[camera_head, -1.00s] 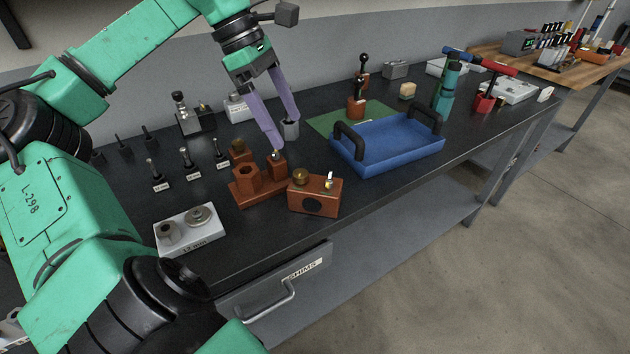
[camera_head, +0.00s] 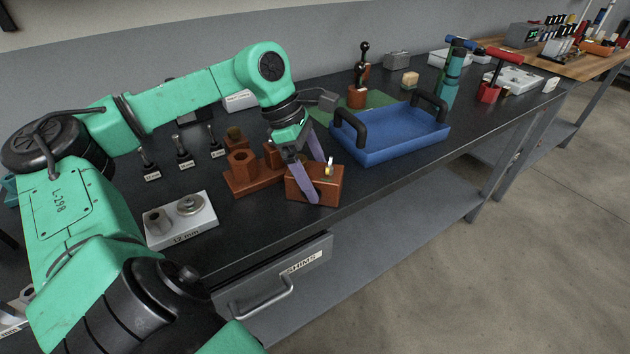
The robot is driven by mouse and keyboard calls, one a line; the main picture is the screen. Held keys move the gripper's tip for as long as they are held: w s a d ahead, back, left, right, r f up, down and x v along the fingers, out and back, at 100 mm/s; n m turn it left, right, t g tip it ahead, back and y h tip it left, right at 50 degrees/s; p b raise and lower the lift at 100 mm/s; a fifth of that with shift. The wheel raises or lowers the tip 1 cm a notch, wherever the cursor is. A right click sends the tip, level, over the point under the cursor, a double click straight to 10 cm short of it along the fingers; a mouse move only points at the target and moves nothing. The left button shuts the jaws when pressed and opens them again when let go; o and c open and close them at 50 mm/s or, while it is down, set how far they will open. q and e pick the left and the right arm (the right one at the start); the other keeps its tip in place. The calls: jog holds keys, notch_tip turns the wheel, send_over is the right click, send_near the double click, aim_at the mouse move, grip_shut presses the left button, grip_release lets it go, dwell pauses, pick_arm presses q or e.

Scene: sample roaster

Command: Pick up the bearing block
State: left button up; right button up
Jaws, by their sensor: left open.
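The bearing block (camera_head: 331,190), a reddish-brown block with a small bright fitting on top, sits near the bench's front edge. My left gripper (camera_head: 323,186) is open at the block, pointing down. One purple finger crosses in front of the block's front face and hides its round hole. The other finger reaches down behind or over the top, its tip partly hidden. I cannot tell whether either finger touches the block. My right gripper is out of view.
A brown fixture (camera_head: 246,181) with a hexagonal socket stands close left of the block. A white 12 mm tray (camera_head: 182,222) lies further left. A blue tray (camera_head: 395,145) with black handles stands to the right. Bare bench top lies between the block and the blue tray.

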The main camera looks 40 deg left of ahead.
pick_arm(q)
grip_shut()
jog(key=shift+r, duration=0.1)
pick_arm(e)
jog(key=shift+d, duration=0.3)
